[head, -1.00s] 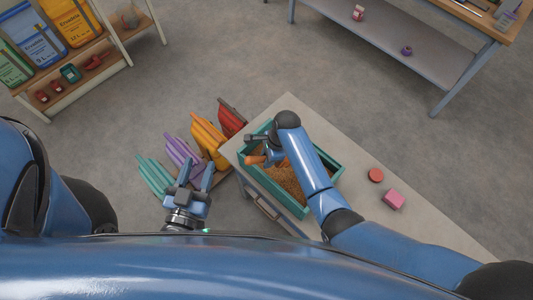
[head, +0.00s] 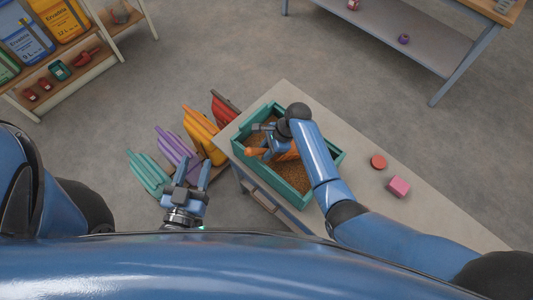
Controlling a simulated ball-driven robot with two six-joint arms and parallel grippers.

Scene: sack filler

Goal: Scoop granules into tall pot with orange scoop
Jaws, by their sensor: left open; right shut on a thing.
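Brown granules (head: 291,178) lie in a teal rectangular bin (head: 300,204) on the table. My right gripper (head: 262,141) is over the left part of the bin, shut on the orange scoop (head: 288,154). The scoop shows on both sides of the gripper. The gripper and arm partly cover it, and I cannot tell whether it holds granules or touches them. My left gripper (head: 192,172) is open and empty, left of the table. I cannot make out a tall pot in this view.
The grey table (head: 350,155) also bears a red disc (head: 378,162) and a pink block (head: 399,187). A shelf (head: 85,68) with bags is at upper left, a bench (head: 440,45) at upper right.

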